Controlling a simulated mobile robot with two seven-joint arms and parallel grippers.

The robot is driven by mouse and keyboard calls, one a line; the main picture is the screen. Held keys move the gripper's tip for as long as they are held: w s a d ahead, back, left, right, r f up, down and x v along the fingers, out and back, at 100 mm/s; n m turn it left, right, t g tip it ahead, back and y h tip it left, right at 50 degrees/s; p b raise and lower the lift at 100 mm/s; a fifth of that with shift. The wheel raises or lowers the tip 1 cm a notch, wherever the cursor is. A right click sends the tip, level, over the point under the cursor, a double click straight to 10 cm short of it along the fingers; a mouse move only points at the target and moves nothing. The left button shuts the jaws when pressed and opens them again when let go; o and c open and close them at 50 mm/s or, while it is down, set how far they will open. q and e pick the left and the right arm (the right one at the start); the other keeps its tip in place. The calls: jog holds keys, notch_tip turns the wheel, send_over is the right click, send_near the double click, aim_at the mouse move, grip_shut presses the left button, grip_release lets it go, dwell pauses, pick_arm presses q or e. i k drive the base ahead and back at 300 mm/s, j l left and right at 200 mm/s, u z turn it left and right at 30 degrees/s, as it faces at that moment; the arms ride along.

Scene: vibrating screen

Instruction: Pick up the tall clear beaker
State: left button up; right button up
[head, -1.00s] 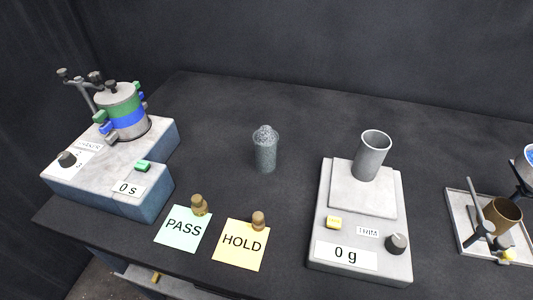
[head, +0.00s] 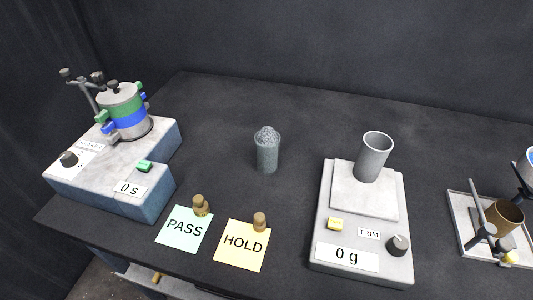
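The tall clear beaker (head: 267,152) stands upright near the middle of the dark table. It looks greyish and see-through, and it is heaped to the top with grey grains. Neither of my grippers is in the head view, and nothing touches the beaker.
A scale (head: 362,240) reading 0 g carries a grey metal cup (head: 373,157) on the right. A shaker (head: 110,165) with stacked sieves (head: 124,111) stands left. PASS (head: 184,230) and HOLD (head: 242,245) cards with brass weights lie in front. A tray (head: 465,225) is far right. The table behind the beaker is clear.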

aim_at(268, 140)
jog(key=k+j, duration=0.1)
jog(key=j, duration=0.3)
jog(key=k+j, duration=0.1)
jog(key=j, duration=0.25)
jog(key=k+j, duration=0.1)
jog(key=j, duration=0.3)
jog(key=k+j, duration=0.1)
jog(key=j, duration=0.3)
jog(key=k+j, duration=0.1)
jog(key=j, duration=0.3)
